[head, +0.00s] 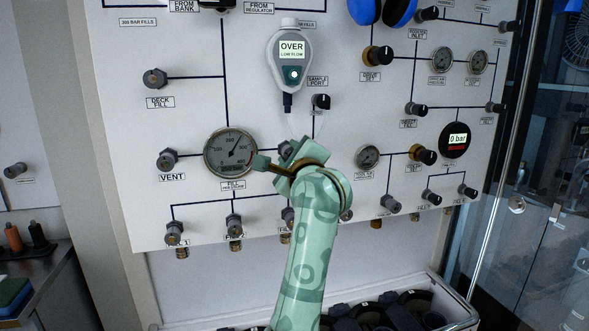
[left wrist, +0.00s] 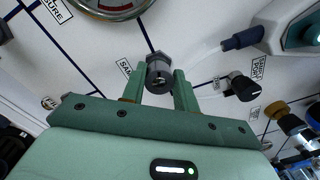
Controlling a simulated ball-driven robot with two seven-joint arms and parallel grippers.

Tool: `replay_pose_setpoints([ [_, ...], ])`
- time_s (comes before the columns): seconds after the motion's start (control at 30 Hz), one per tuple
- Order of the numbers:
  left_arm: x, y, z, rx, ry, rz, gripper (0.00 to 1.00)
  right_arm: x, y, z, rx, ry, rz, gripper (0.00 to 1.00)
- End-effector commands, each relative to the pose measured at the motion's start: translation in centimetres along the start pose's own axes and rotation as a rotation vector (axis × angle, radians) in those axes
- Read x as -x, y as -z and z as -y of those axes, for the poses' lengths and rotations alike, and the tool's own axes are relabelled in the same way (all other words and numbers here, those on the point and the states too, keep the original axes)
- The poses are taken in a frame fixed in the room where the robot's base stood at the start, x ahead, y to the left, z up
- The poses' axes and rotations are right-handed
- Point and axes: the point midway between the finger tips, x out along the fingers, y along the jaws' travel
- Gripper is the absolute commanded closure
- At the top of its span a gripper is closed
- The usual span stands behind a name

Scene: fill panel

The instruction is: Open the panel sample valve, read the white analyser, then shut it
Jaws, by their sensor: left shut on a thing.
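The white analyser (head: 291,60) hangs upper middle on the panel in the head view. Its screen reads "OVER" and "LOW FLOW". The sample port knob also shows in the left wrist view (left wrist: 241,88). My left gripper (head: 288,150) is at the panel right of the large gauge. In the left wrist view its fingers (left wrist: 158,92) are shut on a dark grey valve knob (left wrist: 159,74), beside a partly hidden label starting "SAM". In the head view my gripper mostly covers this knob. My right gripper is not in view.
A large round gauge (head: 231,153) is just left of my gripper. A small gauge (head: 367,157) and a dark "0 bar" display (head: 455,140) are to the right. Several knobs surround these. Bottles stand in a rack (head: 467,317) below the panel.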

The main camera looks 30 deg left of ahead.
Motion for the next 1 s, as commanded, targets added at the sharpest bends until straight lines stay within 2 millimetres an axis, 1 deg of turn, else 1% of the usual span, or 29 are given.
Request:
replay_pose_setpoints([
  [0.03,-0.1,0.6,-0.5,0.029,-0.004,-0.003,0.93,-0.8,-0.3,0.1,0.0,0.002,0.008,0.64],
  [0.3,0.0,0.3,-0.3,0.148,-0.005,0.003,0.93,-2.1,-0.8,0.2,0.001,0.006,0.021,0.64],
  [0.5,0.0,0.3,-0.2,0.184,-0.007,0.005,0.93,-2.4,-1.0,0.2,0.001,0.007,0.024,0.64],
  [0.9,0.0,0.2,-0.2,0.19,-0.007,0.005,0.93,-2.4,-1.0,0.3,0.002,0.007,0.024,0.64],
  [0.93,0.0,0.2,-0.2,0.189,-0.007,0.005,0.68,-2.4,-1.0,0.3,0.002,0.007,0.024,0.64],
  [0.97,0.0,0.2,-0.2,0.189,-0.007,0.005,0.59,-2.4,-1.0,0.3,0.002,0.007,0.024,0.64],
  [1.0,0.0,0.2,-0.2,0.189,-0.007,0.006,0.48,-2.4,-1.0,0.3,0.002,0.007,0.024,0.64],
])
